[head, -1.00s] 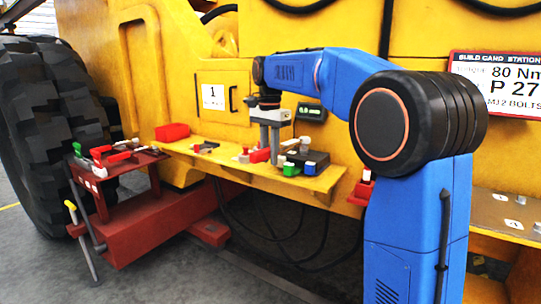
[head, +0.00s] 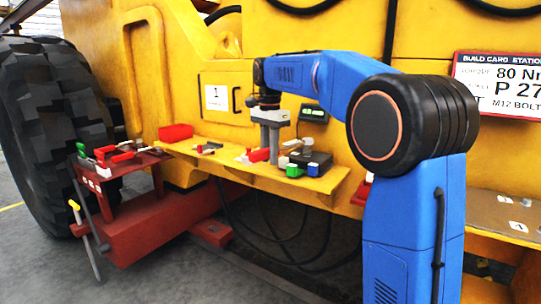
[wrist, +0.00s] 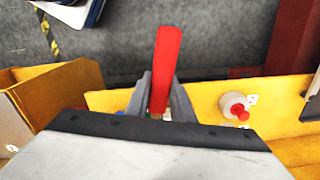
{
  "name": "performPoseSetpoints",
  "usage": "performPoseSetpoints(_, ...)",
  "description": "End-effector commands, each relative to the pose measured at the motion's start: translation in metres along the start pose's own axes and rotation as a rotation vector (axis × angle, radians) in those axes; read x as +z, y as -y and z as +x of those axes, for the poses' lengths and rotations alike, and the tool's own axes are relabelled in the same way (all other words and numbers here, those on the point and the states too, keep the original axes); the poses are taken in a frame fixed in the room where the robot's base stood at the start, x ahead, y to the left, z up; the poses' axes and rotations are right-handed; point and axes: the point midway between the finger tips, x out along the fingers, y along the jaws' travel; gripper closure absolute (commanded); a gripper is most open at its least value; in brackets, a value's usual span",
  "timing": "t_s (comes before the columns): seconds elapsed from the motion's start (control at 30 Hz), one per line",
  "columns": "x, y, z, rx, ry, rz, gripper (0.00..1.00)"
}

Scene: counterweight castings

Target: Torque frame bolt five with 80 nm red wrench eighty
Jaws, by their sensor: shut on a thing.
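My gripper (head: 270,148) points down over the yellow shelf (head: 325,183) on the machine's side. In the wrist view its two fingers (wrist: 160,98) are shut on a red bar-shaped handle (wrist: 167,60), which I take for the red wrench. The handle sticks out past the fingers, and its other end is hidden by the gripper body. In the head view a red piece (head: 258,155) shows beside the fingers, at shelf height. I cannot tell whether it touches the shelf. I cannot pick out frame bolt five.
A black block (head: 318,159), a green block (head: 293,170) and a red bin (head: 176,132) are on the shelf. A white knob with a red top (wrist: 237,106) is right of the handle. A red cart (head: 120,168) with tools stands left. The build card (head: 497,82) reads 80 Nm.

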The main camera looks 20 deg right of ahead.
Motion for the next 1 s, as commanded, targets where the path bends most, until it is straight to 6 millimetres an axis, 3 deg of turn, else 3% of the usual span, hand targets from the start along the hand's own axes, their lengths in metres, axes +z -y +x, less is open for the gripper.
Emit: performPoseSetpoints(1.0,-0.002,-0.019,-0.001,-0.001,-0.002,-0.098,1.00)
